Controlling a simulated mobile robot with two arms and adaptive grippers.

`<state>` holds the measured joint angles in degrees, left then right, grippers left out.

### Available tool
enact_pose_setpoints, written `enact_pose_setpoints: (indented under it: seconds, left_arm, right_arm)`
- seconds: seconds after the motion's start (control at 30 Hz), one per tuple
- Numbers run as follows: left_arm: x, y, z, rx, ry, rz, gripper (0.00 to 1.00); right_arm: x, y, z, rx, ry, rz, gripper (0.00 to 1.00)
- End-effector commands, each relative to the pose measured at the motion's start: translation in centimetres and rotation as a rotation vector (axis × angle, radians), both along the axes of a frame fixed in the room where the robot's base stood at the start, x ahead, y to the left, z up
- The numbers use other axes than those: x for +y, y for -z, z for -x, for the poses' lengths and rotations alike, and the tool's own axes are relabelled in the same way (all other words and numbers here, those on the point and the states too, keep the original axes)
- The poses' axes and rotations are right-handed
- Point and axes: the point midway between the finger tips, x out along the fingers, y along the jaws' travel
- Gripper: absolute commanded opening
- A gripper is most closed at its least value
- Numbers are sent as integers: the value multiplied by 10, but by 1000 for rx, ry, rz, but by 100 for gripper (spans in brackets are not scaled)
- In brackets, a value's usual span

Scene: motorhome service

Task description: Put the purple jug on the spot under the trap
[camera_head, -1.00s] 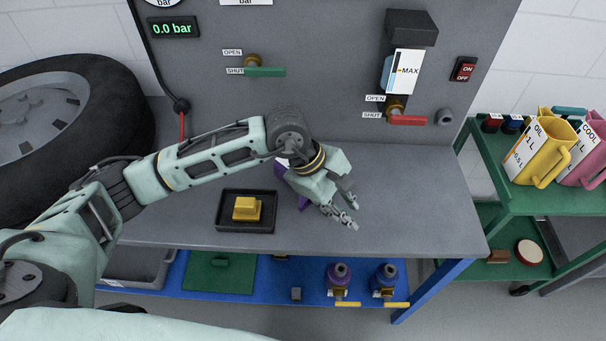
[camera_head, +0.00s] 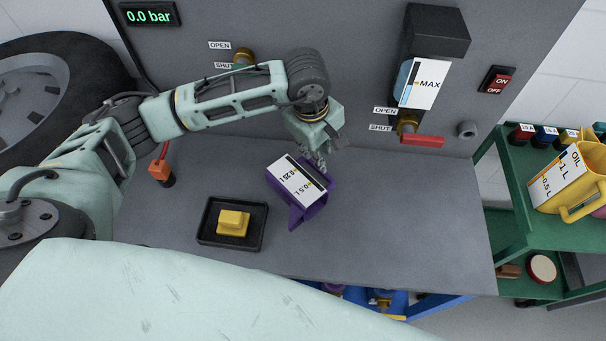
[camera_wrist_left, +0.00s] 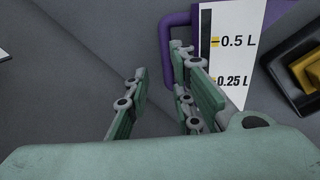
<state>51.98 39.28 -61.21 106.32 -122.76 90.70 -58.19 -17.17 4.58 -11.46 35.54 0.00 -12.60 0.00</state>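The purple jug (camera_head: 314,207), with a white level scale marked 0.5 L and 0.25 L, stands on the grey bench. My left gripper (camera_head: 322,160) is just behind it, on the panel side. In the left wrist view its two fingers (camera_wrist_left: 165,100) are open and apart. The jug's purple handle (camera_wrist_left: 166,50) shows beyond them, close to the right finger; I cannot tell whether they touch. A vessel marked MAX (camera_head: 424,84), probably the trap, hangs on the panel above a brass valve with a red lever (camera_head: 422,141). I see no marked spot on the bench below it. My right gripper is out of view.
A black tray (camera_head: 207,235) with a yellow block (camera_head: 233,222) lies left of the jug. The bench's right part (camera_head: 420,220) is clear. A green cart (camera_head: 520,232) with a yellow oil jug (camera_head: 577,185) stands at the right. A tyre (camera_head: 95,75) is at the left.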

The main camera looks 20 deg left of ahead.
Motion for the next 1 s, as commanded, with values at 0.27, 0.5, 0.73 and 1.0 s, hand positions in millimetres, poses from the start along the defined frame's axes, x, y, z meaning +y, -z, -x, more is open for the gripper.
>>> enact_pose_setpoints:
  seconds: [0.27, 0.5, 0.73, 1.0]
  left_arm:
    - [0, 28, -2, 6, 0, 1, 22]
    - [0, 61, -8, 4, 1, 1, 22]
    - [0, 71, -10, 1, 1, 2, 22]
    - [0, 70, -10, 0, 1, 1, 7]
  right_arm:
    - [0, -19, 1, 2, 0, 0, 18]
    - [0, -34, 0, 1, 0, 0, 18]
    - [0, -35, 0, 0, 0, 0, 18]
    - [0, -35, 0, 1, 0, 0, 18]
